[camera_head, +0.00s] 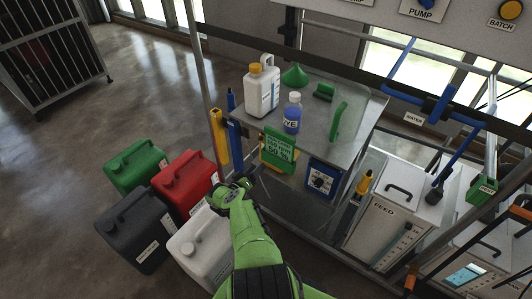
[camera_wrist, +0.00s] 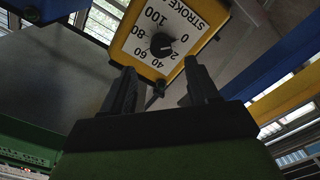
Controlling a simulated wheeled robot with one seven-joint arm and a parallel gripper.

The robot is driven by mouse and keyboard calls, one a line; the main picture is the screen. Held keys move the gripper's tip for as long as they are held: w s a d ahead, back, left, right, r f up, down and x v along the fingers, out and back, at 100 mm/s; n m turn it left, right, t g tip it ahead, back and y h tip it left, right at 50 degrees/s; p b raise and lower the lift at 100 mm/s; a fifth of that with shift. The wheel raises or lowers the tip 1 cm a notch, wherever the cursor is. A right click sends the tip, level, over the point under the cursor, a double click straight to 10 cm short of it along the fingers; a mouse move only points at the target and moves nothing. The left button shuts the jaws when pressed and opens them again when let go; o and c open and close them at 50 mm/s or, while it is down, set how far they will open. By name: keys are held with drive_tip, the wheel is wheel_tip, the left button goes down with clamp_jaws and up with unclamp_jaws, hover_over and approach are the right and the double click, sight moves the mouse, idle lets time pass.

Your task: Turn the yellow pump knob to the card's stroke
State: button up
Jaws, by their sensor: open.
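The yellow pump (camera_wrist: 130,41) shows in the wrist view with a white face marked STROKE and a scale from 0 to 100. Its black knob (camera_wrist: 161,44) sits in the middle of the scale; a pale mark seems to lie on the 20 side, but it is small. My gripper (camera_wrist: 161,80) is open, its two fingers apart below the knob in the picture and not touching it. In the head view my gripper (camera_head: 243,184) is just below and left of the green card (camera_head: 280,150), which seems to read 150 rpm and 50 %. The card hides most of the yellow pump.
A blue pump (camera_head: 321,180) with a dial hangs right of the card. The metal bench (camera_head: 340,95) above carries a white jug (camera_head: 262,92), a blue bottle (camera_head: 292,117) and a green funnel (camera_head: 295,76). Green, red, black and white canisters (camera_head: 136,163) stand on the floor at left.

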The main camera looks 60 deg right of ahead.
drive_tip(key=s+d+b, duration=0.1)
drive_tip(key=d+b, duration=0.3)
drive_tip(key=d, duration=0.2)
drive_tip(key=shift+d+f, duration=0.15)
drive_tip(key=shift+d, duration=0.25)
drive_tip(key=shift+s, duration=0.1)
drive_tip(key=shift+c, duration=0.2)
clamp_jaws()
idle(0.6)
